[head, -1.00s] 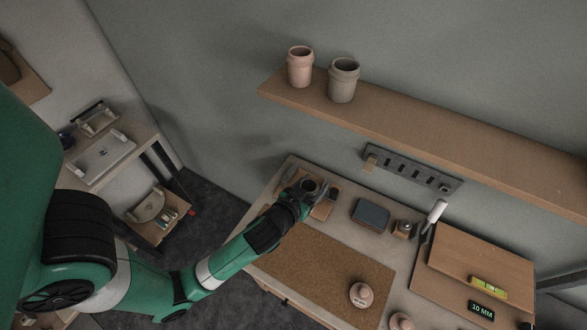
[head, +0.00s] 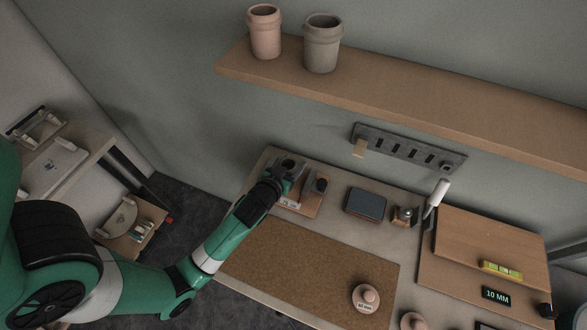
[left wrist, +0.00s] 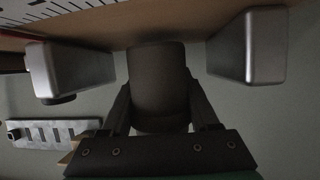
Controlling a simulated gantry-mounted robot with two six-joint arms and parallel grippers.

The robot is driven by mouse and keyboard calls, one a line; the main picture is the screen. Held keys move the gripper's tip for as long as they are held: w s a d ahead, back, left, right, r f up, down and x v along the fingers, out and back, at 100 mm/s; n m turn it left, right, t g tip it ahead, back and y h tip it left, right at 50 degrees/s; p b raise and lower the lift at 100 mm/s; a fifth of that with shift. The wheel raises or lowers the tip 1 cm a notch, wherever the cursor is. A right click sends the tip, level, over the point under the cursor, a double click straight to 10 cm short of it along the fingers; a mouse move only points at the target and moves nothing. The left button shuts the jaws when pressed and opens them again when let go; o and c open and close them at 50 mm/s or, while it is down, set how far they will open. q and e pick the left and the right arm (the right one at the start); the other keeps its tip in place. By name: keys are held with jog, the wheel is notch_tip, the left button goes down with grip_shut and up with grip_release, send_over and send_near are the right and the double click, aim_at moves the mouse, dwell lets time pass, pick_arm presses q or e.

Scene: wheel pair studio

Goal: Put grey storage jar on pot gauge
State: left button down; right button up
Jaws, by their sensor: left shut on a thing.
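My left gripper (head: 283,172) is shut on a dark grey jar (head: 289,163) over the back left of the bench; its round dark top faces up. In the left wrist view the jar (left wrist: 158,85) is a dark cylinder in the middle, between the dark gripper arms. A small wooden stand (head: 308,203) with a pale label, which may be the pot gauge, lies just in front of the gripper and partly under it. I cannot tell whether the jar touches anything below it. My right gripper is not in view.
A pink pot (head: 264,33) and a larger grey pot (head: 322,45) stand on the wall shelf (head: 400,92). A slotted rail (head: 405,147) is on the wall. A dark tray (head: 367,203), a cork mat (head: 310,265) and a knobbed pink weight (head: 366,298) lie on the bench.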

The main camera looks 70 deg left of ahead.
pick_arm(q)
jog(key=shift+d+f, duration=0.15)
jog(key=shift+f, duration=0.3)
jog(key=shift+r, duration=0.15)
jog(key=shift+c, duration=2.1)
grip_release()
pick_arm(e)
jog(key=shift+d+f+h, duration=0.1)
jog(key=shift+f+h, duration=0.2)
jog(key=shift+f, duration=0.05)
pick_arm(q)
jog(key=shift+r+p, duration=0.1)
jog(key=shift+p, duration=0.25)
jog(key=v, duration=1.2)
jog(key=shift+s, duration=0.1)
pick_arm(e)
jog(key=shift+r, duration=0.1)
